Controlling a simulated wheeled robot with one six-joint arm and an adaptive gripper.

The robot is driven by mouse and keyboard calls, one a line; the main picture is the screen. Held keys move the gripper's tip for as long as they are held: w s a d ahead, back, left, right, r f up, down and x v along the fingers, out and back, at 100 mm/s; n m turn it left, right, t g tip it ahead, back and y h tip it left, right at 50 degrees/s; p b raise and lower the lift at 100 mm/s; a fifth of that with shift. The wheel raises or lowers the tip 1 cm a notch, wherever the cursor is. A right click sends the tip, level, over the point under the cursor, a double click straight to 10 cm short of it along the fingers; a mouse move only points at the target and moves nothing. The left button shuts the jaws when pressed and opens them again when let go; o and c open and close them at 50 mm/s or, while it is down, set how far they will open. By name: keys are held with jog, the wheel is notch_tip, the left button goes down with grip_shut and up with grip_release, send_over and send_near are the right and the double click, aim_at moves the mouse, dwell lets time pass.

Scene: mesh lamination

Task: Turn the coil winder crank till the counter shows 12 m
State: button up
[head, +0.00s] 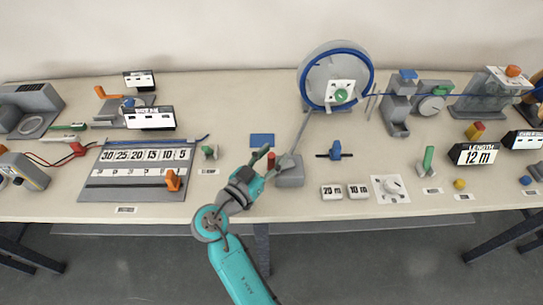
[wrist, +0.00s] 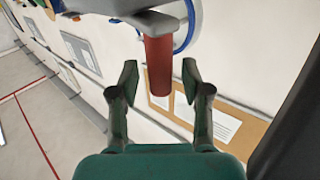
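The coil winder (head: 337,75) is a grey disc with a blue cable wound round its rim and a pale plate with a green centre. Below it, a grey block (head: 289,175) stands at the foot of a slanting rod. A red upright crank handle (head: 271,158) shows beside my gripper (head: 262,165). In the wrist view the red handle (wrist: 158,65) hangs between the fingers of my gripper (wrist: 158,82), which are apart, with a gap on each side. The black LENGTH display (head: 474,154) at the right reads 12 m.
Cards marked 20 m (head: 332,191) and 10 m (head: 358,191) lie right of my gripper, beside a white dial (head: 391,188). A blue clamp-like piece (head: 335,150) stands behind them. A grey numbered board (head: 140,168) lies to the left. The table's front edge is close.

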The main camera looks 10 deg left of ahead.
jog(key=v, duration=1.2)
jog(key=shift+s, duration=0.1)
dwell(1.8)
